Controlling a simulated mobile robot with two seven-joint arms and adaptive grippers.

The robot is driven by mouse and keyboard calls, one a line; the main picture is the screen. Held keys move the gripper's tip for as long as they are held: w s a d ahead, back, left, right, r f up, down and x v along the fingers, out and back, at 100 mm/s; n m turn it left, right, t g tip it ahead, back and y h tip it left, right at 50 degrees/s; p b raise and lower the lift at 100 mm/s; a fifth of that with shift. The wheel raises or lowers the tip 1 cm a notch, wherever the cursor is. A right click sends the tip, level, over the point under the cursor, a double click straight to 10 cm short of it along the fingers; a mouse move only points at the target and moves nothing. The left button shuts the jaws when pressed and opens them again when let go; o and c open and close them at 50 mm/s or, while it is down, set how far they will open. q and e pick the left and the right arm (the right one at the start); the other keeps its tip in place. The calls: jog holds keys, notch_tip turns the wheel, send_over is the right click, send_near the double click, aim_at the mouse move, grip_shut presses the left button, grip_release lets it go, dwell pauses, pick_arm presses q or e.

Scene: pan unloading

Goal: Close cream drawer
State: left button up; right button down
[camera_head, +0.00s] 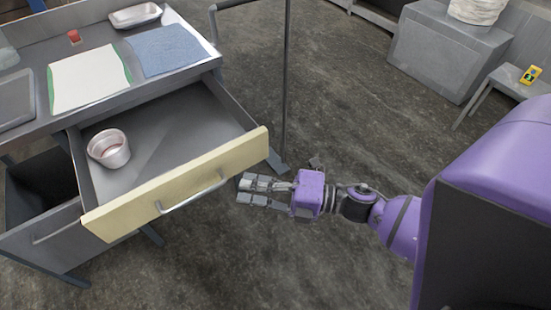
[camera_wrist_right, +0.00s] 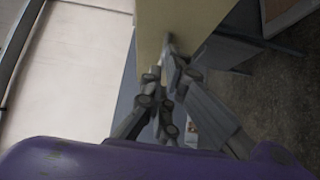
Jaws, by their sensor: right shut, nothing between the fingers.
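The cream drawer (camera_head: 150,195) is pulled out from the grey workbench. Its cream front carries a curved metal handle (camera_head: 192,195). A small whitish pan or cup (camera_head: 109,148) with a reddish inside sits in the drawer. My left gripper is not in view.
A thin upright pole (camera_head: 286,80) stands behind the drawer's right side.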

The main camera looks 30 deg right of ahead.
jog(key=w, duration=0.3)
jog(key=shift+w, duration=0.35)
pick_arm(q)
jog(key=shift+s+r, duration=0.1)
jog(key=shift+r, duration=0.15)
pick_arm(e)
jog(key=shift+w, duration=0.1)
